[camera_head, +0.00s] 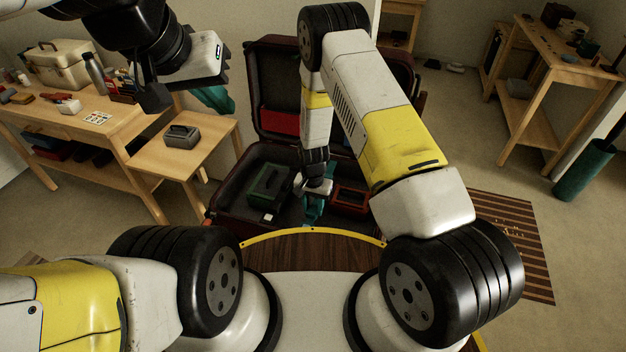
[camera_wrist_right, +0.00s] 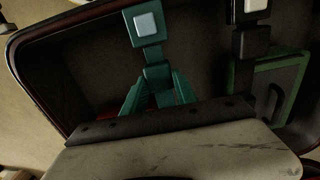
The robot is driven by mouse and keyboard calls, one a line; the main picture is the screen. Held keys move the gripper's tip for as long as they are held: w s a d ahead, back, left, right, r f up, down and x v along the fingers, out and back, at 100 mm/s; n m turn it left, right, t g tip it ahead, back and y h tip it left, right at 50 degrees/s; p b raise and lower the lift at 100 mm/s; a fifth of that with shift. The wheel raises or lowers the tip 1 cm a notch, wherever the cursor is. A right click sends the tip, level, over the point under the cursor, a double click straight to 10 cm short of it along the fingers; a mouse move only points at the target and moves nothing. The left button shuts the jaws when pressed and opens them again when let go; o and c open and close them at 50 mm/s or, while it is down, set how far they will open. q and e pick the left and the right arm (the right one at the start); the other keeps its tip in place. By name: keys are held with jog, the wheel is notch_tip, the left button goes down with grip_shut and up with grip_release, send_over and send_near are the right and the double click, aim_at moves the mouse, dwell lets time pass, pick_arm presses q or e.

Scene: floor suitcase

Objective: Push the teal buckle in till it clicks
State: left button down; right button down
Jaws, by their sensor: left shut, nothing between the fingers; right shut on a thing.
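The open suitcase (camera_head: 250,85) lies on the floor ahead of me. In the right wrist view, a teal buckle (camera_wrist_right: 147,25) with a pale square on its face lies in it. A teal tongue piece (camera_wrist_right: 158,74) lines up just below, close to it; I cannot tell how deep it sits. My right gripper (camera_head: 317,188) is down inside the suitcase, shut on the teal tongue piece, whose lower part (camera_head: 312,210) shows in the head view. The fingertips are mostly hidden. My left gripper (camera_head: 224,64) is raised at the upper left, shut and empty, away from the suitcase.
A dark green case (camera_head: 267,186) and an orange-red box (camera_head: 350,200) lie in the suitcase. A black buckle (camera_wrist_right: 250,10) is beside the teal one. Wooden tables stand left (camera_head: 185,155) and right (camera_head: 560,62). A striped mat (camera_head: 515,240) lies at right.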

aim_at(310, 218)
dwell(0.8)
jog(key=shift+s+a, duration=0.2)
jog(key=shift+s, duration=0.3)
jog(key=shift+s+a, duration=0.15)
jog(key=shift+s, duration=0.35)
jog(key=shift+s+a, duration=0.1)
jog(key=shift+s, duration=0.25)
jog(key=c, duration=1)
grip_release()
jog(key=shift+o, duration=0.2)
jog(key=shift+w+r, duration=0.1)
jog(key=shift+r, duration=0.4)
notch_tip(310, 218, up, 7)
